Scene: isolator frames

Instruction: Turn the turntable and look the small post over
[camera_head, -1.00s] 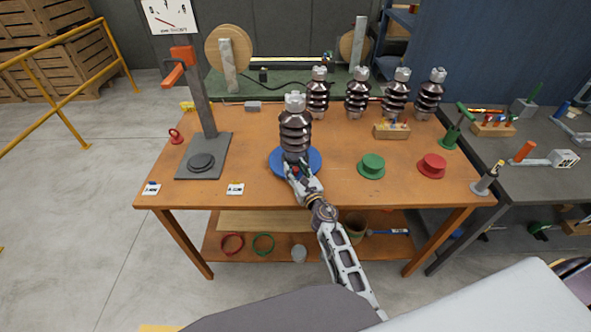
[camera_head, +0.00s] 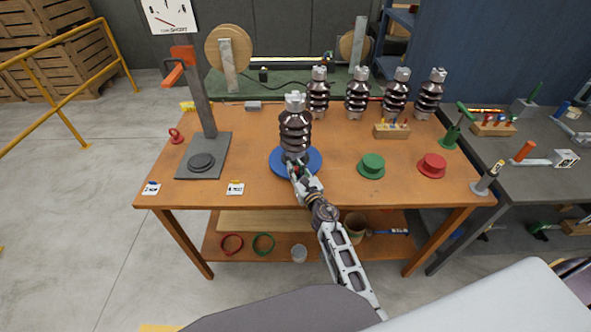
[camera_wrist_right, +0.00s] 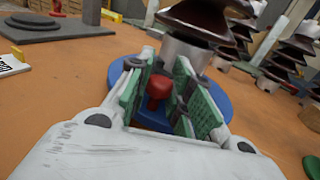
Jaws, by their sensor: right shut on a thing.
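The blue turntable (camera_head: 276,164) lies flat on the orange workbench. The small post (camera_head: 294,128), a dark brown ribbed insulator with grey metal ends, stands upright on it; its lower part also shows in the wrist view (camera_wrist_right: 188,55). A short red knob (camera_wrist_right: 159,88) stands up near the turntable's front edge. My right gripper (camera_head: 298,172) is at the front of the turntable, low beside the post's base, with its green-padded fingers (camera_wrist_right: 158,96) shut on the knob. My left gripper is not in view.
Several similar insulators (camera_head: 357,92) stand along the bench's back edge. A green stand (camera_head: 371,166) and a red stand (camera_head: 432,165) sit to the right. A grey press-like column (camera_head: 203,107) stands left, with tags (camera_head: 235,188) near the front edge. Bench space between is clear.

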